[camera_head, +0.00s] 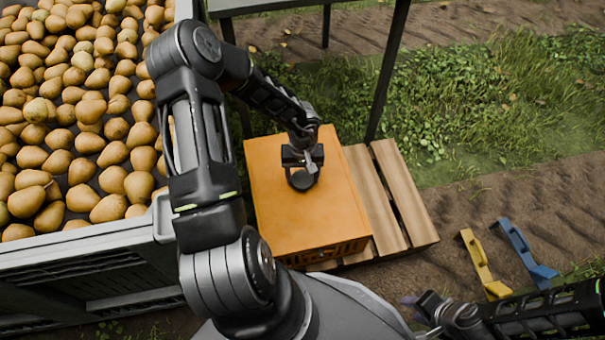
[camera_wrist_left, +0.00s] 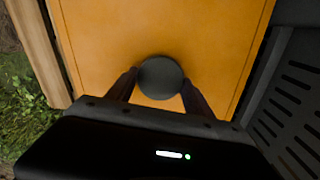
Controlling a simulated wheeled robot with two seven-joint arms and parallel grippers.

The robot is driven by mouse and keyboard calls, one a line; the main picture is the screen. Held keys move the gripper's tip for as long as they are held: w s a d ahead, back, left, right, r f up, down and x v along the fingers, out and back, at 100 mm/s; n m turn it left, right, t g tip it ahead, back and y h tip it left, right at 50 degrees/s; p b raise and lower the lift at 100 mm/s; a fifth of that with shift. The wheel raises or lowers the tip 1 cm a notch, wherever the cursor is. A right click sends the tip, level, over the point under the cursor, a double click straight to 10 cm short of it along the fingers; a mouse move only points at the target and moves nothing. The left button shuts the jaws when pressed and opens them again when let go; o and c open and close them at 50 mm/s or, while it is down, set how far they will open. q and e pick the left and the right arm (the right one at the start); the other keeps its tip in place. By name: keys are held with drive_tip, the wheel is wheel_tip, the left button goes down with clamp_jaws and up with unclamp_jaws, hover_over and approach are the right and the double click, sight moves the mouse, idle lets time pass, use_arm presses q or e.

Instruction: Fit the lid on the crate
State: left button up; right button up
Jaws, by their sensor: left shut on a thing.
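The orange lid (camera_head: 282,205) lies over the orange crate (camera_head: 325,252), whose slotted front wall shows below the lid's near edge. I cannot tell whether the lid is fully seated all round. The lid also fills the middle of the left wrist view (camera_wrist_left: 150,30). My left gripper (camera_head: 302,172) is shut on the lid's round dark knob (camera_wrist_left: 160,77), with one finger on each side of it. My right gripper (camera_head: 422,306) is low at the bottom right, away from the crate, and its jaws are too small to read.
A large grey bin (camera_head: 110,255) full of pears (camera_head: 75,120) stands left of the crate. The crate rests on a slatted wooden pallet (camera_head: 403,195). A yellow tool (camera_head: 482,265) and a blue tool (camera_head: 525,252) lie on the soil at right. A dark table leg (camera_head: 388,70) stands behind.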

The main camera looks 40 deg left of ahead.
sight(303, 178)
use_arm(q)
drive_tip(key=shift+f, duration=0.15)
drive_tip(key=o, duration=1.4)
drive_tip(key=shift+o, duration=0.2)
wheel_tip(303, 178, up, 3)
drive_tip(key=p, duration=0.4)
drive_tip(key=shift+r+p, duration=0.2)
drive_tip(key=shift+p, duration=0.2)
wheel_tip(303, 178, up, 2)
drive_tip(key=p, duration=0.3)
drive_tip(key=shift+r, duration=0.25)
wheel_tip(303, 178, up, 5)
drive_tip(key=p, duration=0.7)
drive_tip(key=shift+r+p, duration=0.1)
drive_tip(key=shift+p, duration=0.3)
use_arm(e)
wheel_tip(303, 178, up, 16)
drive_tip(key=s+a, duration=0.1)
drive_tip(key=s, duration=0.1)
drive_tip(key=shift+s+a+g, duration=0.15)
drive_tip(key=shift+a+g, duration=0.15)
drive_tip(key=shift+a, duration=0.05)
